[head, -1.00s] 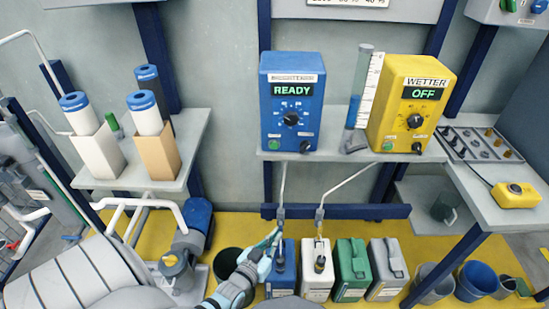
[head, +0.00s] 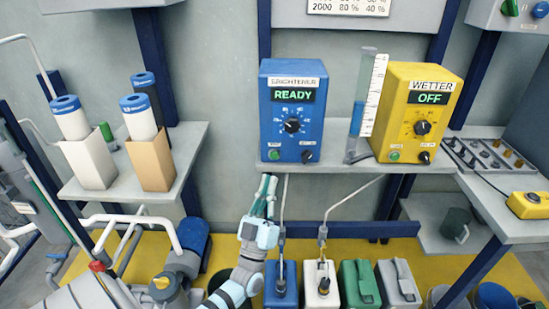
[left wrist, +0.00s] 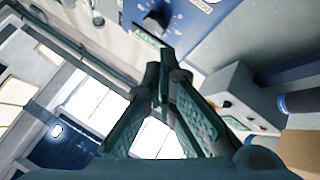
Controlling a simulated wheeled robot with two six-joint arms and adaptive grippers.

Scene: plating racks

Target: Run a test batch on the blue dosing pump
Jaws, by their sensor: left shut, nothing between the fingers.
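The blue dosing pump (head: 292,112) stands on the grey wall shelf, labelled BRIGHTENER, with a green display reading READY. It has a black dial (head: 292,126), a green button (head: 274,155) at its lower left and a dark knob (head: 307,157) at its lower right. My left gripper (head: 266,188) is shut and empty, pointing up, just below the shelf's front edge and under the pump's left side. In the left wrist view its fingers (left wrist: 160,75) meet, with the pump's blue face (left wrist: 205,25) and dial beyond them. My right gripper is not in view.
The yellow WETTER pump (head: 420,112) reads OFF, with a measuring cylinder (head: 363,105) to its left. Blue, white, green and grey canisters (head: 323,285) stand below, with hoses (head: 283,215) rising near my gripper. The shelf edge (head: 340,169) lies just above my fingers.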

